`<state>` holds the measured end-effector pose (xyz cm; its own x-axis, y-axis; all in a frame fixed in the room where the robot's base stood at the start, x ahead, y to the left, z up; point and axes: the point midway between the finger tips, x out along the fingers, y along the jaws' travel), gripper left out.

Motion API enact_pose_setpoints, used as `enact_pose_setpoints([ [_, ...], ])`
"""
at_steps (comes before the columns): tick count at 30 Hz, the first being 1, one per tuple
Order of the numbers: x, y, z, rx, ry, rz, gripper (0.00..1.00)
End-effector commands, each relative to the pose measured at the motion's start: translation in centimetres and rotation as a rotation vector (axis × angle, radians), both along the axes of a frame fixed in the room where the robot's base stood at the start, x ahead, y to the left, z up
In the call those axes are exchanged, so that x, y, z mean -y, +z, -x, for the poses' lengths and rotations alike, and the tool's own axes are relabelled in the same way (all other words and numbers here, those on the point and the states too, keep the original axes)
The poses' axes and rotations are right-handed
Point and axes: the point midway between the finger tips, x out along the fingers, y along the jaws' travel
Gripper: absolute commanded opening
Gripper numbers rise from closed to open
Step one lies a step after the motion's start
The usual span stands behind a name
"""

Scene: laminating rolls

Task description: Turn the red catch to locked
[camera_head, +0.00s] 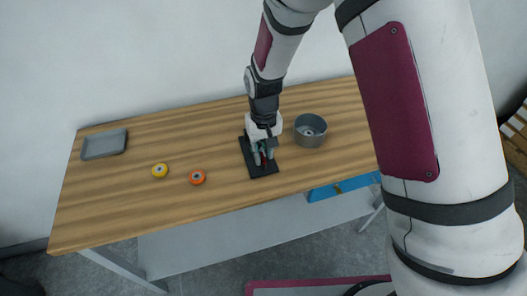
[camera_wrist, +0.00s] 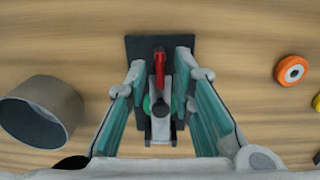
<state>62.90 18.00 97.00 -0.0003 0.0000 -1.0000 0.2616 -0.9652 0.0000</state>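The red catch (camera_wrist: 160,66) is a narrow red lever on a small grey and dark device, mounted on a black base plate (camera_wrist: 138,46). In the wrist view the lever points toward the top of the picture. My gripper (camera_wrist: 161,84) is above the device, with its teal-lined fingers on both sides of the catch. A gap shows between the fingers and the catch, so it looks open. In the head view my gripper (camera_head: 262,152) covers most of the device, and the black base plate (camera_head: 262,170) shows below it. Any lock marking is too small to read.
A grey round pot (camera_head: 310,130) stands close to the right of the plate on the wooden table (camera_head: 120,200). An orange roll (camera_head: 197,177) and a yellow roll (camera_head: 160,170) lie to the left. A grey tray (camera_head: 104,144) is at the far left. Bare table lies between them.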

Motion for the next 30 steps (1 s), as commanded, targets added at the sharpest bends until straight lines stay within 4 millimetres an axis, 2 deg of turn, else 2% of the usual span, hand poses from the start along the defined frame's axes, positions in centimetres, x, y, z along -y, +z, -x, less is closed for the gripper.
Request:
enact_pose_setpoints([
  [5,0.0,2.0,-0.1,0.005,0.0,-0.002,0.23],
  [12,0.0,6.9,-0.1,0.005,0.0,-0.002,0.23],
  [18,0.0,10.2,-0.1,0.004,0.0,-0.002,0.23],
  [24,0.0,11.7,0.0,0.001,-0.001,0.0,0.23],
  [30,0.0,11.9,0.0,0.001,0.0,0.0,0.23],
])
